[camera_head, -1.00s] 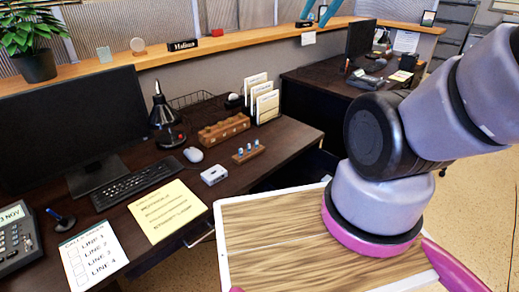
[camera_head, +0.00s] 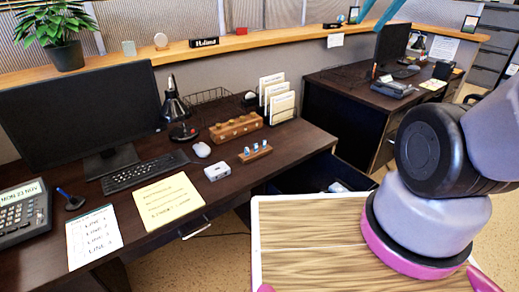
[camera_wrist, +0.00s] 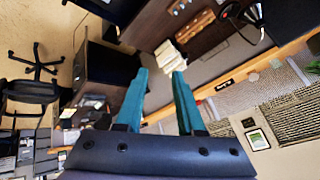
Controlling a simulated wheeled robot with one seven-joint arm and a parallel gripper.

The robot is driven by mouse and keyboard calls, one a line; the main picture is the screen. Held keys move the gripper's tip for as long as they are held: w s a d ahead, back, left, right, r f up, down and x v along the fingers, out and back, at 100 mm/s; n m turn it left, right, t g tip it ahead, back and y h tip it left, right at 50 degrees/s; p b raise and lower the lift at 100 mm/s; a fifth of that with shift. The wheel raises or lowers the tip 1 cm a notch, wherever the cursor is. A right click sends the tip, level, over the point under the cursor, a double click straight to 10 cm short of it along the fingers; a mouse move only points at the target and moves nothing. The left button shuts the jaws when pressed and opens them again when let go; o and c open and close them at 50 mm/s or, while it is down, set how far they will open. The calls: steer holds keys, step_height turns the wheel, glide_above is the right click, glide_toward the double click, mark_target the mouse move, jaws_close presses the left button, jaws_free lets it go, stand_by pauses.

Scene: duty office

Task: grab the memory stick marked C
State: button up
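A small wooden holder (camera_head: 255,153) stands on the dark desk in the head view, with several small pale-blue sticks (camera_head: 255,147) upright in it. They look like memory sticks, but they are too small for any letter to be read, so I cannot tell which is C. My gripper shows in the wrist view as two teal fingers (camera_wrist: 160,73), apart with nothing between them. In the head view, teal finger ends (camera_head: 378,12) show at the top edge, high up and far from the holder.
A white box (camera_head: 217,171), a mouse (camera_head: 201,150), a longer wooden block (camera_head: 236,127), a black lamp (camera_head: 175,108) and a letter rack (camera_head: 277,100) surround the holder. A monitor (camera_head: 80,105) stands left. An open drawer (camera_head: 320,175) is below the desk's right end.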

steer(key=w+f+n+t+h, duration=0.1)
steer(key=w+f+n, duration=0.1)
steer(key=w+f, duration=0.5)
steer(key=w+f+n, duration=0.1)
steer(key=w+f, duration=0.1)
steer(key=w, duration=0.9)
steer(key=w+a+f+n+y, duration=0.1)
steer(key=w+a+f+n, duration=0.25)
steer(key=w+f, duration=0.7)
steer(key=n+t+y, duration=0.3)
steer(key=n+y, duration=0.1)
steer(key=y, duration=0.2)
glide_toward(257, 147)
steer(key=shift+r, duration=0.35)
steer(key=shift+a+f, duration=0.15)
steer(key=shift+a, duration=0.1)
steer(key=x, duration=1)
steer(key=shift+w+f, duration=0.15)
steer(key=shift+f, duration=0.05)
